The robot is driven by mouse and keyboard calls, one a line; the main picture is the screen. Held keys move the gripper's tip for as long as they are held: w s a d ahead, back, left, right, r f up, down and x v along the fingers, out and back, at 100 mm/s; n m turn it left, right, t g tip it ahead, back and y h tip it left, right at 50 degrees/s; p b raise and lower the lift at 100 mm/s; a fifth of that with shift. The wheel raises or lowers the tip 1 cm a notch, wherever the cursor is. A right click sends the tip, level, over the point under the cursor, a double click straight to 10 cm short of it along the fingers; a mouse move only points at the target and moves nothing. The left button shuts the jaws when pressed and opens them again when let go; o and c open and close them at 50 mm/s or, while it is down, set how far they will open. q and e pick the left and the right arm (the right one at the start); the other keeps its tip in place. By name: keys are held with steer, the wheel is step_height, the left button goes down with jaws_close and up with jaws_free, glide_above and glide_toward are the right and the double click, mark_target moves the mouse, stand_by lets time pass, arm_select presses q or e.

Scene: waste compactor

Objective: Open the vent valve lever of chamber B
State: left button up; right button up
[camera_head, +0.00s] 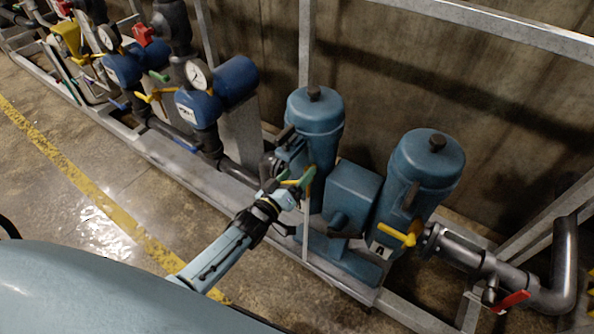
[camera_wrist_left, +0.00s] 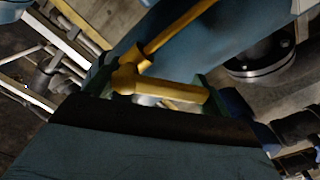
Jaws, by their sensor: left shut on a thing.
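Two blue capped chambers stand side by side in the head view, a left one (camera_head: 317,112) and a right one (camera_head: 432,160). I cannot read which is chamber B. My left gripper (camera_head: 292,186) is at the front of the left chamber. In the left wrist view, a yellow T-shaped lever (camera_wrist_left: 172,91) lies between the green fingertips of the left gripper (camera_wrist_left: 160,98), which is shut on it. In the head view, only a little of this lever shows beside the green finger. Another yellow lever (camera_head: 397,234) on the right chamber is free. My right gripper is not in view.
A blue box (camera_head: 352,194) sits between the chambers. A red-handled valve (camera_head: 512,300) is on the pipe at the lower right. Blue pumps with gauges (camera_head: 238,79) stand at the upper left. A thin upright bar (camera_head: 306,225) is close to my left gripper. The floor in front is clear.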

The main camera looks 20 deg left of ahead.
arm_select(q)
steer(key=shift+s+d+f+n+b, duration=0.1)
steer(key=shift+d+f+n+b, duration=0.25)
steer(key=shift+n, duration=1.4)
steer(key=shift+s+d+f+n+b, duration=0.15)
steer(key=shift+d+f+n, duration=0.25)
steer(key=shift+n, duration=1.4)
steer(key=shift+d+f+n+b, duration=0.3)
steer(key=shift+d+n, duration=0.15)
steer(key=shift+n, duration=1.3)
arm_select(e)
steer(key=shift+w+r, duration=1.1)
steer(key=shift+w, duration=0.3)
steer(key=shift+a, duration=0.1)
arm_select(q)
steer(key=o, duration=1.3)
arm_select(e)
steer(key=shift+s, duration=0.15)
